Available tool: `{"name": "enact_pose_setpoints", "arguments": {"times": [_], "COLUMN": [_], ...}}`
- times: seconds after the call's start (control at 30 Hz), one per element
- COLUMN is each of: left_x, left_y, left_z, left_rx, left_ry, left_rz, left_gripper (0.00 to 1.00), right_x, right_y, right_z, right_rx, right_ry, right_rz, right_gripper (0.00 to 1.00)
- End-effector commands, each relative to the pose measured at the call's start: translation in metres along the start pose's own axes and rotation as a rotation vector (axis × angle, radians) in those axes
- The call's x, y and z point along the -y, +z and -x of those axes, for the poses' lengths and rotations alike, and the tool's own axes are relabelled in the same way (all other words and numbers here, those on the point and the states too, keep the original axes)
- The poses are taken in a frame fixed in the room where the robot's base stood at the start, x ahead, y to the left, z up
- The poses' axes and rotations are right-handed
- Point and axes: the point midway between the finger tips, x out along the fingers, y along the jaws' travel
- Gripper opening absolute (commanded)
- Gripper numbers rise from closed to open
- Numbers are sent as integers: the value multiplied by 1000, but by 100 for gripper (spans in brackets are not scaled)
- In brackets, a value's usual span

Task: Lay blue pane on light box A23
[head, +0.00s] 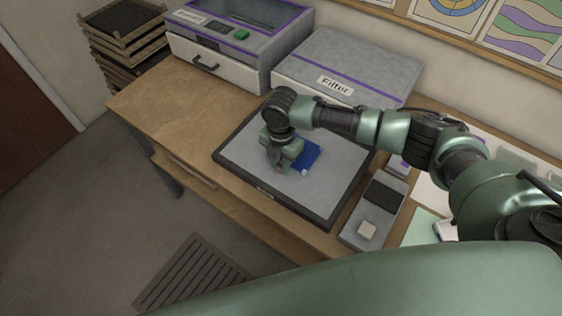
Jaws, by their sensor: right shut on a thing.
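The blue pane (307,153) is at the middle of the light box (240,148), a grey panel in a dark frame on the bench. My right gripper (282,165) is shut on the pane's left part and hides some of it. The pane looks flat over the panel; I cannot tell if it touches the surface. A small label shows on the light box's front edge, too small to read. My left gripper is not in view.
A grey box labelled "Filter" (350,62) and a cabinet with a drawer (215,71) stand behind. The wooden bench (165,115) is clear at left.

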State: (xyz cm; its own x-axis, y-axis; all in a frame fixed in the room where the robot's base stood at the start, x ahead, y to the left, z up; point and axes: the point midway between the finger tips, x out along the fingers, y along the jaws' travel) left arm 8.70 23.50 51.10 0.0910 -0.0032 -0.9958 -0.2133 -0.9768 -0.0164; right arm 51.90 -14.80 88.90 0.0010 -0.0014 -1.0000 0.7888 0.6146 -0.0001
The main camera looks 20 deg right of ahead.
Motion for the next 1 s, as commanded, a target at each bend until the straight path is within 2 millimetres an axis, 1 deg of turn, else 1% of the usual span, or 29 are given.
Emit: {"name": "enact_pose_setpoints", "arguments": {"times": [0.13,0.17,0.2,0.23,0.27,0.57,0.67,0.77,1.0], "left_x": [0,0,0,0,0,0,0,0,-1], "left_y": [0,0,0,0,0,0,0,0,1], "left_z": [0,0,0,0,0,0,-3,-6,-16], "left_rx": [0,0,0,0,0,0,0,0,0], "left_ry": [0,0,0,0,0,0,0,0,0], "left_rz": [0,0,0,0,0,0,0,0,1], "left_gripper": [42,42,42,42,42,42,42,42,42], "right_x": [0,0,0,0,0,0,-1,-1,-1], "right_y": [0,0,0,0,0,0,0,0,0], "right_z": [-1,-2,-1,-1,-1,-1,5,18,59], "right_rx": [0,0,0,0,0,0,0,1,1], "right_ry": [1,1,1,1,1,0,3,4,3], "right_rz": [0,0,0,0,0,0,0,2,1], "right_gripper": [0,26,37,45,49,49,49,49,49]}}
